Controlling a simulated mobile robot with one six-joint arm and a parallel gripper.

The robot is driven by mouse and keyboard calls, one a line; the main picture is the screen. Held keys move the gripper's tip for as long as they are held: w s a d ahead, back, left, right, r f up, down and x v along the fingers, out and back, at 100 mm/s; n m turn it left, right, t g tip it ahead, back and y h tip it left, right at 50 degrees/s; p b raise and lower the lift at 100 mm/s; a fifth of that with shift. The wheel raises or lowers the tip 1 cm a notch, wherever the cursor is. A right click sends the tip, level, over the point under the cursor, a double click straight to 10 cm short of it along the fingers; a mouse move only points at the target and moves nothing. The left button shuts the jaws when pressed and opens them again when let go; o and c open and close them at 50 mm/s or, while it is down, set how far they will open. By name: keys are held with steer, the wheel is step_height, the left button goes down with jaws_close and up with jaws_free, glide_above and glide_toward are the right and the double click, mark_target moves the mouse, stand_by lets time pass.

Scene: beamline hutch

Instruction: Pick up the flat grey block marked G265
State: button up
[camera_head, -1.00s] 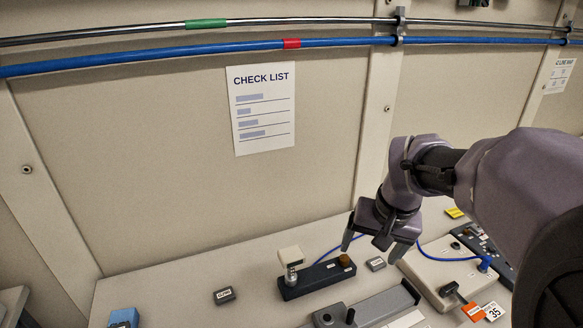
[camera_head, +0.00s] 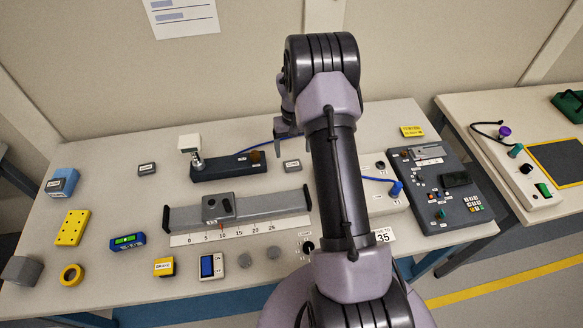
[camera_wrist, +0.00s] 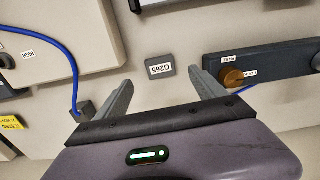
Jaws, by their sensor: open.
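The flat grey block marked G265 (camera_wrist: 160,67) lies on the table in the wrist view, its white label readable. In the head view a small grey labelled block (camera_head: 292,165), its text too small to read, lies right of the black base with the brown knob. My gripper (camera_wrist: 162,80) is open and empty. In the wrist view the block appears between and just past the two fingertips, apart from both. In the head view my arm hides most of the gripper.
Close beside the block are a black base (camera_head: 225,172) with a brown knob and a pale box (camera_wrist: 75,38) with a blue cable. A slide with a ruler (camera_head: 238,207) stands in front. Another small dark labelled block (camera_head: 147,169) lies farther left.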

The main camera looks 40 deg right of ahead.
mark_target(293, 166)
step_height(293, 166, down, 8)
steer(key=shift+f+b, duration=0.1)
steer(key=shift+b, duration=0.95)
steer(key=shift+c, duration=1.1)
steer(key=c, duration=1.3)
steer(key=shift+r, duration=0.25)
